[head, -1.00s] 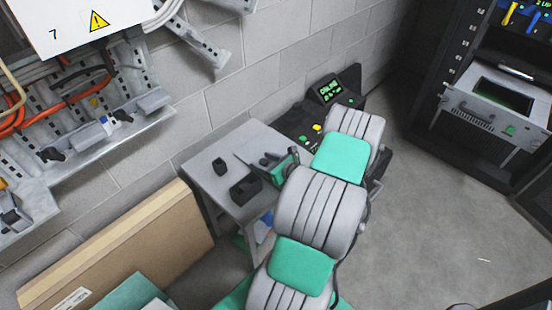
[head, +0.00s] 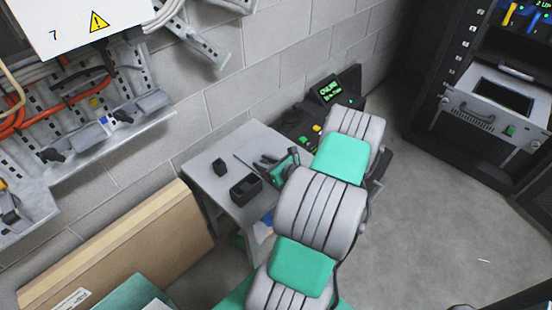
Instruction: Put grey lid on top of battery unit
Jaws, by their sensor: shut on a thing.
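An open-topped black box (head: 246,191) stands on the small grey table; it looks like the battery unit, though no marking on it is readable. My gripper (head: 263,164) is just behind and above this box, at the far side of my arm. It is shut on a thin, dark grey plate (head: 242,162) seen nearly edge-on, which looks like the grey lid. The plate sticks out to the left of the jaws and is apart from the box in the picture. My arm and wrist hide part of the gripper and of the table's right side.
A black unit with a lit green display (head: 331,91) stands behind, by the block wall. Cardboard (head: 130,240) leans at the lower left. An equipment rack (head: 492,125) is at right; floor between is clear.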

